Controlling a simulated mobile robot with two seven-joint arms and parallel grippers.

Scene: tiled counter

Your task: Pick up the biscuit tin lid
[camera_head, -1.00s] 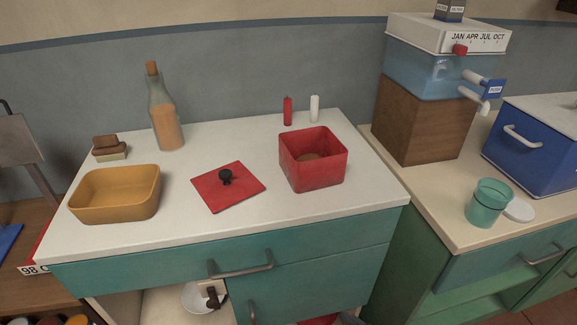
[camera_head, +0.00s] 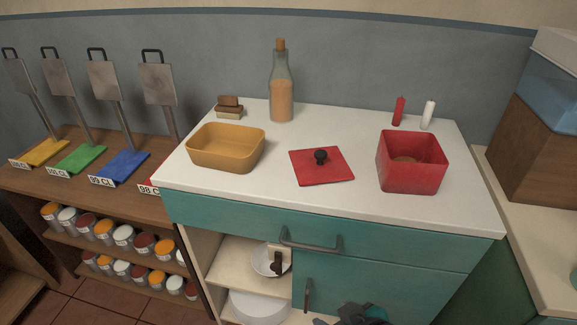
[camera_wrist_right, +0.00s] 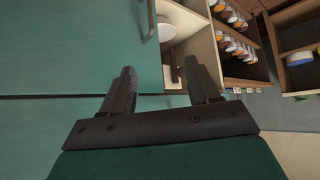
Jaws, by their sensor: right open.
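The biscuit tin lid (camera_head: 334,168) is a flat red square with a black knob (camera_head: 320,157). It lies on the white counter top (camera_head: 270,195), left of the open red square tin (camera_head: 412,172), which has something brown inside. My right gripper (camera_wrist_right: 162,82) shows in the right wrist view with its two dark fingers spread apart and nothing between them. It faces the teal cabinet front and the open shelves, away from the lid. A dark and teal part of mine shows at the bottom of the head view. My left gripper is not in view.
A yellow tub (camera_head: 226,150) stands left of the lid. A bottle (camera_head: 281,90), a sponge (camera_head: 229,108), a red shaker (camera_head: 399,111) and a white shaker (camera_head: 428,115) stand at the back. A drawer handle (camera_head: 311,246) sticks out below the counter edge.

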